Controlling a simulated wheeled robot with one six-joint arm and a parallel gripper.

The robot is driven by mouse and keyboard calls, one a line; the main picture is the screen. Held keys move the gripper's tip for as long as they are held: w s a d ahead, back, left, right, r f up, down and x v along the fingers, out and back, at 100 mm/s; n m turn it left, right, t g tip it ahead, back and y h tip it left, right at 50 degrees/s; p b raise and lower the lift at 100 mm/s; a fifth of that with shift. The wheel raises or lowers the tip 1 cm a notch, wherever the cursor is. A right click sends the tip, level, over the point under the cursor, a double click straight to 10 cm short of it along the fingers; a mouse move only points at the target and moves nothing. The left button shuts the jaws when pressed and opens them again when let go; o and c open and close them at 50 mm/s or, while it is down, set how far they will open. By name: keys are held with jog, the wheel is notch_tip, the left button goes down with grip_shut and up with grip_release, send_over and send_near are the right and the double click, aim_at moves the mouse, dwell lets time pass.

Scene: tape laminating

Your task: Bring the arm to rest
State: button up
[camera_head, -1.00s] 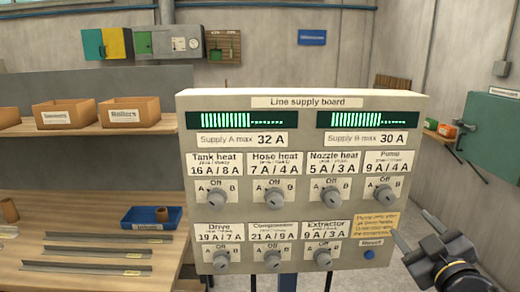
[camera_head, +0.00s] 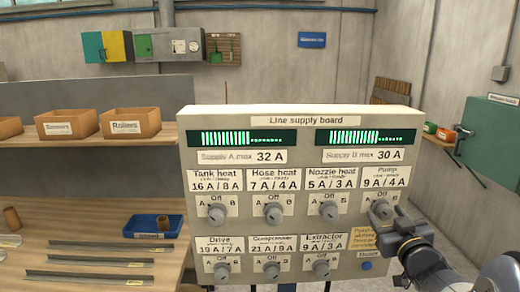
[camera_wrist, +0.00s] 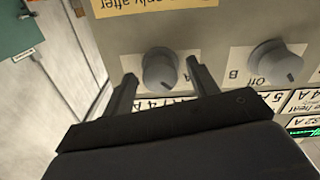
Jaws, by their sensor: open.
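My gripper (camera_head: 382,222) is at the front of the line supply board (camera_head: 290,124), at the pump knob (camera_head: 378,209), lower right of its upper row. My gripper partly covers this knob in the head view. In the wrist view, which shows the board turned over, my gripper (camera_wrist: 162,74) is open, with one dark finger on each side of the grey pump knob (camera_wrist: 160,68). I cannot tell whether the fingers touch it. The nozzle heat knob (camera_wrist: 277,62) stands outside the fingers. My forearm reaches in from the lower right.
A shelf to the left holds cardboard boxes (camera_head: 131,122). A blue tray (camera_head: 153,226) and metal strips lie on the bench below. A green cabinet (camera_head: 490,140) hangs on the right wall. The board's other knobs (camera_head: 328,209) and a blue reset button (camera_head: 366,266) project from its face.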

jog(key=m+p, duration=0.4)
jog(key=shift+r, duration=0.25)
jog(key=s+f+b, duration=0.2)
jog(key=s, duration=0.9)
jog(key=shift+s+h, duration=0.3)
jog(key=shift+h, duration=0.1)
jog(key=shift+a+r, duration=0.1)
jog(key=shift+r, duration=0.1)
